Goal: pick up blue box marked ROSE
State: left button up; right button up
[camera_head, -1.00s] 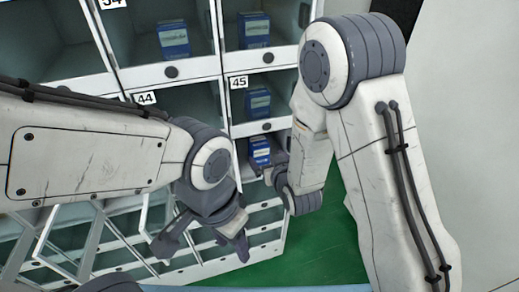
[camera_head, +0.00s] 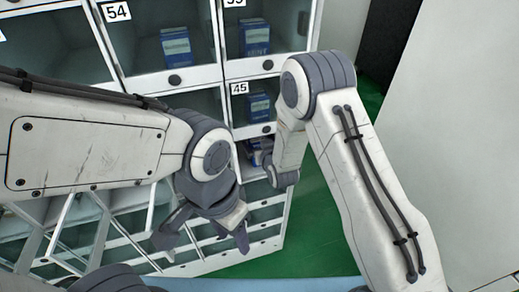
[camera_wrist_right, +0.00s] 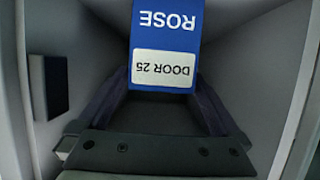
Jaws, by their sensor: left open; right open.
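The blue box marked ROSE (camera_wrist_right: 168,35), with a white DOOR 25 label, is upside down in the right wrist view, inside a narrow compartment. My right gripper (camera_wrist_right: 164,88) is open, with one finger toward each side of the box's labelled end. Whether the fingers touch it is unclear. In the head view my right gripper (camera_head: 264,155) reaches into the compartment below door 45 and covers most of the box there. My left gripper (camera_head: 205,238) is open and empty, low in front of the cabinet.
The compartment walls stand close on both sides, with a dark block (camera_wrist_right: 49,86) on the left one. Other blue boxes sit in compartments above, including one behind door 45 (camera_head: 259,107). Open door frames (camera_head: 70,235) stand at lower left. Green floor (camera_head: 325,235) lies to the right.

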jog(key=c, duration=1.4)
jog(key=shift+r, duration=0.1)
jog(key=shift+r+b, duration=0.3)
jog(key=shift+r, duration=0.15)
jog(key=shift+s+r, duration=0.1)
jog(key=shift+s, duration=0.2)
jog(key=s+d+p, duration=0.2)
jog(key=s+p, duration=0.2)
jog(key=s, duration=0.4)
jog(key=s+d+p, duration=0.3)
jog(key=s, duration=0.5)
jog(key=shift+s+p, duration=0.3)
jog(key=shift+p, duration=0.1)
jog(key=shift+d+r, duration=0.1)
